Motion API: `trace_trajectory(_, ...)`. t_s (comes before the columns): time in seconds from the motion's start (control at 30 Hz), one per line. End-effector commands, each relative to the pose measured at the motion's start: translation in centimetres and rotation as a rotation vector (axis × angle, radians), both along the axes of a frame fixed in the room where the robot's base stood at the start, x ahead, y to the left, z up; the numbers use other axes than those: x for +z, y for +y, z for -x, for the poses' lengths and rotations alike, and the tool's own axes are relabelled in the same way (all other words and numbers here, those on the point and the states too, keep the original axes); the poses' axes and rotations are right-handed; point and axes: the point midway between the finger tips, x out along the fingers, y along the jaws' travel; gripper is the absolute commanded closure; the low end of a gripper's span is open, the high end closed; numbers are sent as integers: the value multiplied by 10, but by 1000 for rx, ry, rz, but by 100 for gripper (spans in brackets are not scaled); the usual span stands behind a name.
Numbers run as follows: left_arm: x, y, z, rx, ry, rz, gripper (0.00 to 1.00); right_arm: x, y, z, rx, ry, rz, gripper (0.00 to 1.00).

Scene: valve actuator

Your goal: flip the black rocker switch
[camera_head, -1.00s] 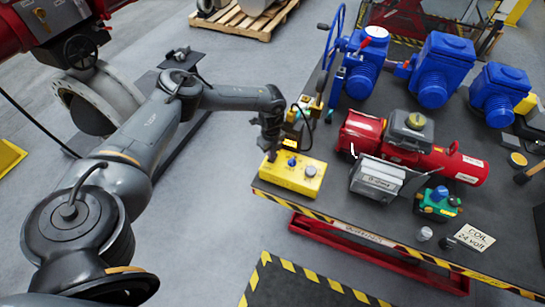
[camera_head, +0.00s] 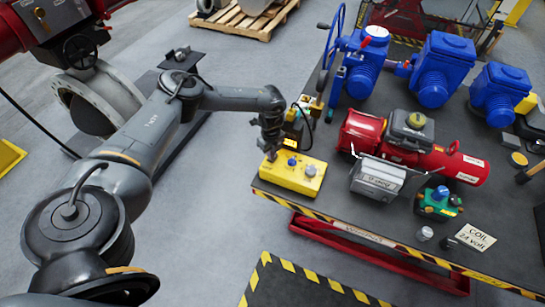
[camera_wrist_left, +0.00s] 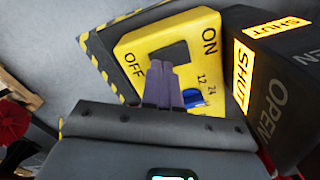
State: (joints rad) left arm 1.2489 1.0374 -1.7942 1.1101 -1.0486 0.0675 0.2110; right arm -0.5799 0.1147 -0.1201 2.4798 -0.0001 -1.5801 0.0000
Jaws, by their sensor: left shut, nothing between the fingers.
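The yellow control box (camera_head: 300,180) sits at the near left corner of the table. It carries a blue knob (camera_head: 292,162) and a grey knob (camera_head: 311,170). In the left wrist view the yellow box (camera_wrist_left: 136,44) shows ON and OFF lettering, with the black rocker switch (camera_wrist_left: 170,53) between them. My left gripper (camera_head: 271,155) is over the left end of the box, pointing down. In the left wrist view its fingers (camera_wrist_left: 163,68) are shut and empty, with their tips at the rocker's lower edge. I cannot tell whether they touch it. My right gripper is not in view.
A black box with SHUT and OPEN labels (camera_wrist_left: 280,90) stands close beside the yellow box. A red cylinder unit (camera_head: 455,166), blue actuators (camera_head: 440,75) and a green-teal device (camera_head: 438,205) stand on the table. The striped table edge (camera_head: 340,232) runs in front.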

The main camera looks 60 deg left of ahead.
Motion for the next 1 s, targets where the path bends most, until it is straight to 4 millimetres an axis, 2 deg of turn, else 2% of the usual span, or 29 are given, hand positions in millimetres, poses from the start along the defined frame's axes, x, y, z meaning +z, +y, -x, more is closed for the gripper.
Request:
trace_trajectory(0.8,-13,0,0,0,0,0,100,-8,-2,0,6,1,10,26)
trace_trajectory(1.0,-7,0,0,0,0,0,100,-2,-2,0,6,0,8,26)
